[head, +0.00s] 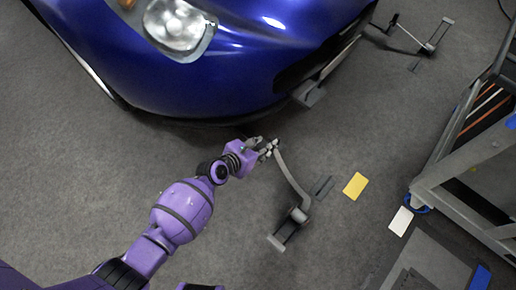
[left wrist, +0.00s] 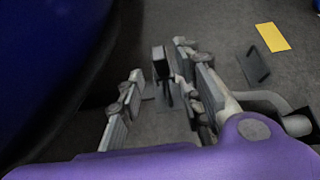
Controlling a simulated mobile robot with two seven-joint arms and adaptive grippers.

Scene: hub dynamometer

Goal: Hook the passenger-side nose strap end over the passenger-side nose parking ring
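A grey strap (head: 290,180) rises from a small grey floor fixture (head: 299,214) and curves up to my left gripper (head: 267,147), just in front of the blue car's nose. In the left wrist view the strap (left wrist: 266,97) comes in from the right and passes behind the right finger, which hides its end. The fingers of my left gripper (left wrist: 160,88) stand apart there, with carpet showing between them. A dark upright block (left wrist: 160,64) shows between the fingertips; I cannot tell whether it touches them. I cannot make out the parking ring for certain. My right gripper is not seen.
The blue car (head: 215,75) fills the top, with a grey block (head: 309,95) under its nose. A dark plate (head: 322,187), yellow card (head: 355,186) and white card (head: 401,220) lie on the floor. A grey frame (head: 455,190) stands right.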

